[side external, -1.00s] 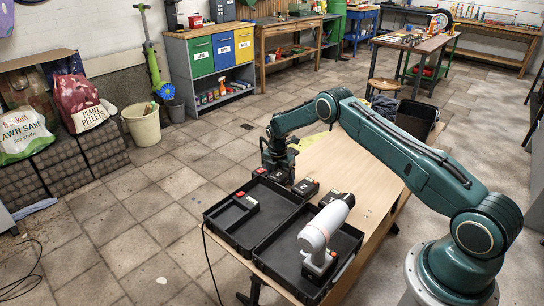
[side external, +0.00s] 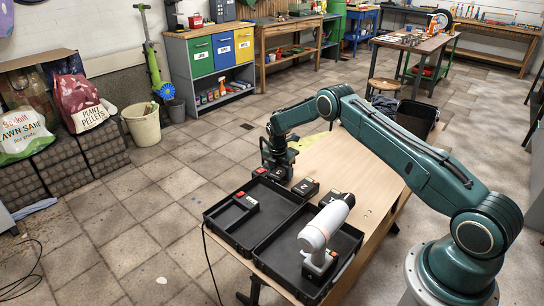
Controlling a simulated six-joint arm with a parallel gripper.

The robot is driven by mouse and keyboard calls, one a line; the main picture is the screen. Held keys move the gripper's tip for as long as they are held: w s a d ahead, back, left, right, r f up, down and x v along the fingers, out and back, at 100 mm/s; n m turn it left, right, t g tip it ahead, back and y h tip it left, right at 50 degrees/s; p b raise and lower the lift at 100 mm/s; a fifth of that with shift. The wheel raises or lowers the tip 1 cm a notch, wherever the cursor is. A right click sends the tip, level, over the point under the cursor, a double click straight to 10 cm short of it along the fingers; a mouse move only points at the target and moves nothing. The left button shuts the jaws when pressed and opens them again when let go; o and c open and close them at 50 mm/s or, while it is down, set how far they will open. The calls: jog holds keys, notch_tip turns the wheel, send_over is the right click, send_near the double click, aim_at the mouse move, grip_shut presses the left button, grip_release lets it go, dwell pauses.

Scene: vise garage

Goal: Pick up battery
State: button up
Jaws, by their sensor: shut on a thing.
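I cannot tell whether this battery still touches the bench. Another battery (side external: 330,198) stands further right, partly hidden behind the drill. A further battery (side external: 246,202) with a red part lies in the left compartment of the black tray (side external: 222,225).
A white and grey drill (side external: 322,230) stands upright in the tray's right compartment. The wooden workbench (side external: 350,165) is bare behind and right of the batteries. A dark bin (side external: 416,118) stands beyond the bench.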

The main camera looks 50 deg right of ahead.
aim_at(280, 171)
notch_tip(280, 171, up, 19)
dwell(0.6)
dwell(0.5)
jog(key=a+f, duration=0.3)
jog(key=a, duration=0.5)
jog(key=a+f, duration=0.4)
jog(key=a, duration=0.5)
jog(key=a+f+m, duration=0.1)
jog(key=a+f, duration=0.2)
jog(key=a, duration=0.6)
jog(key=shift+s+f, duration=0.25)
jog(key=shift+f, duration=0.15)
jog(key=shift+f, duration=1.3)
jog(key=shift+s+f, duration=0.1)
jog(key=shift+f, duration=1.8)
